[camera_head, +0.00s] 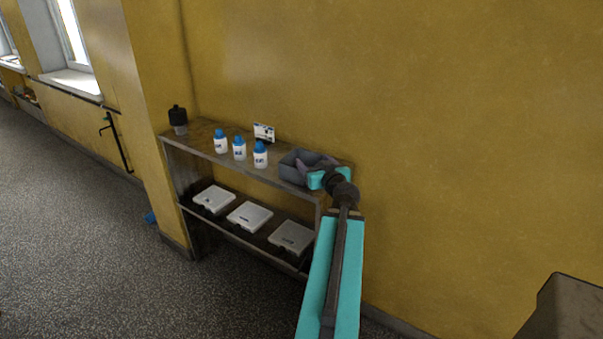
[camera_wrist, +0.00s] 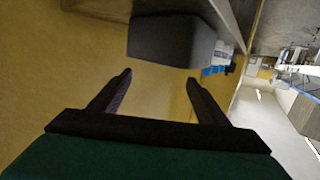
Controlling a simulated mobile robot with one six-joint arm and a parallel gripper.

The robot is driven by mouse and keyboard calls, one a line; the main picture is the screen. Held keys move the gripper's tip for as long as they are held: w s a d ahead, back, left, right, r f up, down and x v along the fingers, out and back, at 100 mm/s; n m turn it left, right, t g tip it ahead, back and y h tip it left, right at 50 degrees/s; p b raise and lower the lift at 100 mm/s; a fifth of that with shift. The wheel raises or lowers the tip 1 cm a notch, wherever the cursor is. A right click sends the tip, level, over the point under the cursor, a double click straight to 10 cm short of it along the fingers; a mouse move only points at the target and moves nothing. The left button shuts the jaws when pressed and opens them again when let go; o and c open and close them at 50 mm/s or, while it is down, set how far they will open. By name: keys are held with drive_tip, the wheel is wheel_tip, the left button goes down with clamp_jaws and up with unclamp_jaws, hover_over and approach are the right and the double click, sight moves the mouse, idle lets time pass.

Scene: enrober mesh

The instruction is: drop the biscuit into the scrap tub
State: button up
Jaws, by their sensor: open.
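A dark grey open tub (camera_head: 288,170) stands at the right end of the shelf's top board. In the wrist view it is a dark box (camera_wrist: 172,40) just beyond my fingertips. My gripper (camera_head: 306,168) is at the tub's right side in the head view, overlapping part of it. The wrist view shows the two dark fingers of my gripper (camera_wrist: 158,78) spread apart with nothing between them. I see no biscuit in either view. The inside of the tub is mostly hidden by my gripper, so I cannot tell what it holds.
Several items stand left of the tub: white bottles with blue caps (camera_head: 239,149), a small card (camera_head: 264,132) and a dark-topped container (camera_head: 179,120). White boxes (camera_head: 249,216) lie on the lower shelf. The yellow wall (camera_head: 450,130) is close behind. The floor at left is mostly clear.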

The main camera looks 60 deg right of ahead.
drive_tip(key=shift+f+b, duration=0.1)
drive_tip(key=shift+b, duration=0.9)
drive_tip(key=b, duration=0.4)
drive_tip(key=shift+s+a+b, duration=0.2)
drive_tip(key=shift+a+b, duration=0.05)
drive_tip(key=shift+b, duration=0.15)
drive_tip(key=b+v, duration=0.2)
drive_tip(key=b, duration=0.6)
drive_tip(key=shift+s, duration=0.1)
drive_tip(key=shift+b+v, duration=2.75)
drive_tip(key=shift+b, duration=1.8)
